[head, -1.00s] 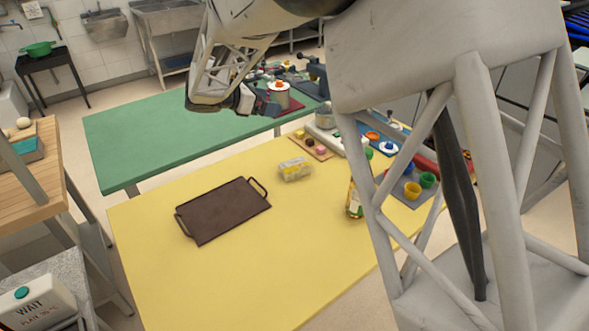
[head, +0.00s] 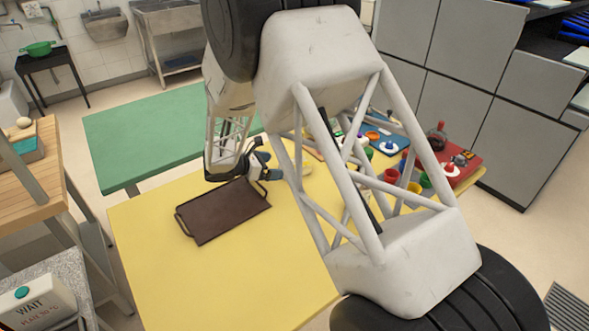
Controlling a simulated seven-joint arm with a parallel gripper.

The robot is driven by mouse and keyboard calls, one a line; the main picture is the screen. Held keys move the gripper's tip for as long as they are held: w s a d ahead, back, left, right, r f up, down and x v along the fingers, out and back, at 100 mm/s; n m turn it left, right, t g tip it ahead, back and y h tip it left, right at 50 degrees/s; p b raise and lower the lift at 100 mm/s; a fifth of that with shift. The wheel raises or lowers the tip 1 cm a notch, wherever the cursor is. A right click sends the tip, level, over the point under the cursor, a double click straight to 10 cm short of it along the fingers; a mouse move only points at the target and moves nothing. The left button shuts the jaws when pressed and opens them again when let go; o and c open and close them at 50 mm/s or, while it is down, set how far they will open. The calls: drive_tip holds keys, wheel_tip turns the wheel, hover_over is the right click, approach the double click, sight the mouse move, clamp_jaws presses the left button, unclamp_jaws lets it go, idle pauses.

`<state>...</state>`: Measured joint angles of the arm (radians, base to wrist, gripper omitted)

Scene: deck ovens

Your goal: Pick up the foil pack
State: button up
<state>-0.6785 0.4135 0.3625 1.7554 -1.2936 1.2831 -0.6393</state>
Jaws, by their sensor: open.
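My gripper (head: 268,166) is open, low over the yellow table, just beyond the upper right corner of the brown tray. Its dark fingers point right. A small pale, shiny pack with yellow in it, possibly the foil pack, lay near this place in the earlier view. Now my gripper and arm cover most of that place, and only a pale sliver (head: 307,169) shows to the right of the fingers. I cannot tell whether the fingers touch it.
The brown tray (head: 222,212) with two handles lies on the yellow table (head: 230,285), whose front is clear. A green table (head: 145,140) stands behind. Several cups and coloured mats, including a red mat (head: 458,160), crowd the right side, partly behind my arm.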

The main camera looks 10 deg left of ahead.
drive_tip(key=shift+x, duration=1.3)
drive_tip(key=shift+w+d, duration=0.1)
drive_tip(key=shift+x, duration=2.45)
drive_tip(key=shift+f, duration=0.15)
drive_tip(key=shift+c, duration=0.4)
drive_tip(key=c, duration=1.1)
